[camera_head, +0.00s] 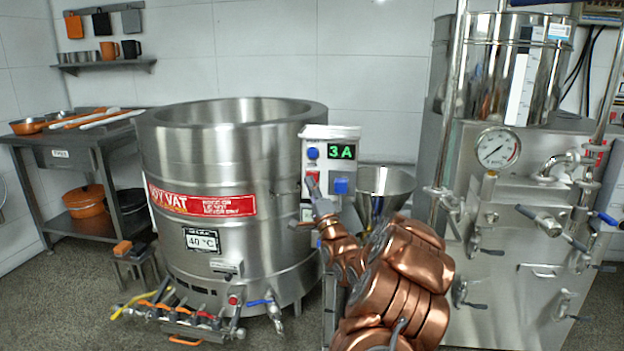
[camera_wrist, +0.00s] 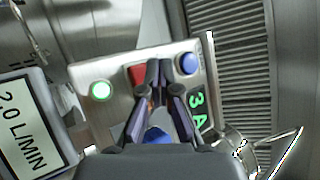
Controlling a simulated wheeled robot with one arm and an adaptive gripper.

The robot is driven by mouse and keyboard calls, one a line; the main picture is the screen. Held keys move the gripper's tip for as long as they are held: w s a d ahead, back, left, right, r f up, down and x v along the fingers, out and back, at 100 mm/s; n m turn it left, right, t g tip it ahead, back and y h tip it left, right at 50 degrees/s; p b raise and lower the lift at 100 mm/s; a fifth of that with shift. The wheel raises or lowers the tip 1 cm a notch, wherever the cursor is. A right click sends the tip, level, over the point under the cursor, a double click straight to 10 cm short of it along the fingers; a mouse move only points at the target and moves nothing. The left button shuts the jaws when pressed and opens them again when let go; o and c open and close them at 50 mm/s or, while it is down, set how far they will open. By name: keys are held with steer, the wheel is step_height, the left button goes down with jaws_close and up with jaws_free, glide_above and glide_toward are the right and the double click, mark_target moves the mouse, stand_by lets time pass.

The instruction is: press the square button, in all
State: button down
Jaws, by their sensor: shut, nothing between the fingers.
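The blue button (camera_wrist: 158,135) is seen partly between my fingers. My gripper (camera_wrist: 159,66) is shut and empty, its tips over or close to the red button's edge. I cannot tell whether they touch it. In the head view the gripper is small and near the red button.
The panel also has a round blue button (camera_wrist: 188,63), a lit green lamp (camera_wrist: 102,91) and a green display reading 3 A (camera_head: 342,152). A flow display (camera_wrist: 30,125) is beside the panel. The steel vat (camera_head: 220,140) is behind; a steel funnel (camera_head: 385,185) is to the right.

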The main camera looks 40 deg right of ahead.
steer(key=shift+d, duration=0.1)
stand_by(0.3)
steer(key=shift+w+d+p, duration=0.25)
steer(key=shift+p, duration=0.1)
steer(key=shift+w+d, duration=0.25)
steer(key=shift+d, duration=0.1)
stand_by(0.9)
steer(key=shift+s+a, duration=0.55)
steer(key=shift+a, duration=0.15)
stand_by(0.4)
steer(key=s+a+b, duration=0.1)
steer(key=a, duration=0.1)
steer(key=s+a+b, duration=0.1)
steer(key=a, duration=0.1)
steer(key=shift+s, duration=0.4)
